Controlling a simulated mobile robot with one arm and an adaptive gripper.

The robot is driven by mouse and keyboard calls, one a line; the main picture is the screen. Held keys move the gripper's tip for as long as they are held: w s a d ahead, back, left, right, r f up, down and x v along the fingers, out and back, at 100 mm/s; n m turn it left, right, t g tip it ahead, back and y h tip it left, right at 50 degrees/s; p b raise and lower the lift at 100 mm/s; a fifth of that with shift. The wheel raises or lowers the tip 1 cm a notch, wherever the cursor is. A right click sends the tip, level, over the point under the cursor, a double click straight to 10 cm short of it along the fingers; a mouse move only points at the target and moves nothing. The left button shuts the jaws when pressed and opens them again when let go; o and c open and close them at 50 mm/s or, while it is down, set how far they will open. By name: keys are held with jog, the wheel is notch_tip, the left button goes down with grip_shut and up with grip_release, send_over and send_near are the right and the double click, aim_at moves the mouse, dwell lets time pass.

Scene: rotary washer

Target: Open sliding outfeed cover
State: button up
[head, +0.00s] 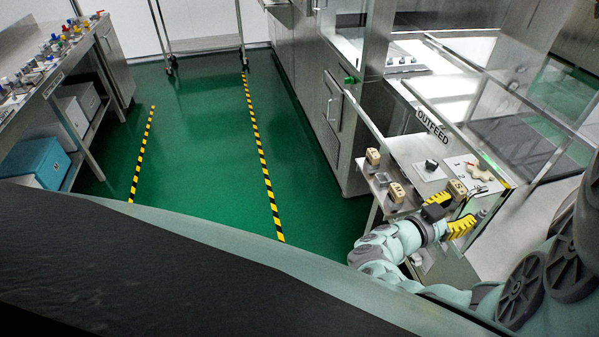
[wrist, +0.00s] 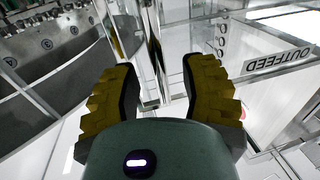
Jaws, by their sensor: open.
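The outfeed section (head: 432,127) of the washer stands at the right in the head view, marked with a black OUTFEED label. Clear cover panels (head: 552,105) in metal frames rise around it. The OUTFEED label (wrist: 280,60) also shows at the right in the wrist view. My gripper (head: 449,213) is open, with yellow ribbed fingers, low over the near end of the outfeed panel. In the wrist view my gripper (wrist: 158,85) has a clear upright panel edge with a metal strip (wrist: 155,55) showing in the gap, beyond the fingers. I cannot tell whether they touch.
Beige blocks (head: 373,157) and a numbered selector plate (head: 470,173) sit near my gripper. A bench with small coloured items (head: 50,55) and a blue bin (head: 32,162) stands at the left. The green floor (head: 205,130) between is clear, with striped tape lines (head: 258,140).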

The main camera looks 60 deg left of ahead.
jog(key=shift+w+d, duration=0.2)
jog(key=shift+w, duration=0.65)
jog(key=shift+o, duration=0.5)
grip_shut()
